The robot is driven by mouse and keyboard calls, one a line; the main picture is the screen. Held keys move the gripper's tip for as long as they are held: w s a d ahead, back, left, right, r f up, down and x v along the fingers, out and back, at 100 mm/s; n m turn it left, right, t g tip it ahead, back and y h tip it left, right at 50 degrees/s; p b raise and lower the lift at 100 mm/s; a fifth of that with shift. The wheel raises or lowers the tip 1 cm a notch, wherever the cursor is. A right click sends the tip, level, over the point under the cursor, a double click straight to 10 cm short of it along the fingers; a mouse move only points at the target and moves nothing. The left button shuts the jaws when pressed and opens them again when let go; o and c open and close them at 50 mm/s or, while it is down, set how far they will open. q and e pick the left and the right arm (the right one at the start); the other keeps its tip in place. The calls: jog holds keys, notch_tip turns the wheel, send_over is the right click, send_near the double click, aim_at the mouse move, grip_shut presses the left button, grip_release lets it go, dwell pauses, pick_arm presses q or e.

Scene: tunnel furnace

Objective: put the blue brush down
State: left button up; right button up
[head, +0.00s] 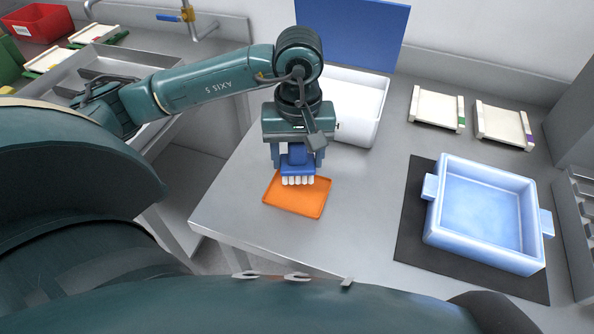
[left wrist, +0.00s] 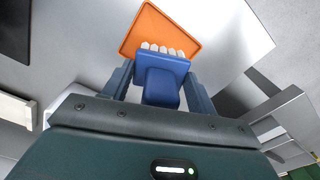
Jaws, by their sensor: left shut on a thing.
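The blue brush (head: 298,168) has a blue body and a row of white bristle tufts pointing down. My left gripper (head: 298,160) is shut on it, one finger on each side. The brush is over the orange tray (head: 312,205), near its back edge. I cannot tell whether the bristles touch the tray. In the left wrist view the brush (left wrist: 162,75) sits between the fingers of my left gripper (left wrist: 160,88), with the orange tray (left wrist: 146,32) beyond the bristles. My right gripper does not show.
A blue basin (head: 483,262) stands on a black mat (head: 412,232) at the right. A white bin (head: 372,125) and a blue panel (head: 350,35) are behind my left gripper. Two cream boards (head: 436,104) lie at the back right. The steel table is bare around the orange tray.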

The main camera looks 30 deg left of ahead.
aim_at(298, 174)
pick_arm(q)
jog(key=shift+d+f, duration=0.1)
jog(key=shift+f, duration=0.7)
notch_tip(298, 174, down, 3)
jog(key=shift+f, duration=0.3)
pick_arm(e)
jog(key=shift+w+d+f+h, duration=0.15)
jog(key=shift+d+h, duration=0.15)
pick_arm(q)
jog(key=shift+f, duration=0.1)
jog(key=o, duration=0.4)
jog(key=shift+f, duration=0.1)
jog(key=o, duration=0.5)
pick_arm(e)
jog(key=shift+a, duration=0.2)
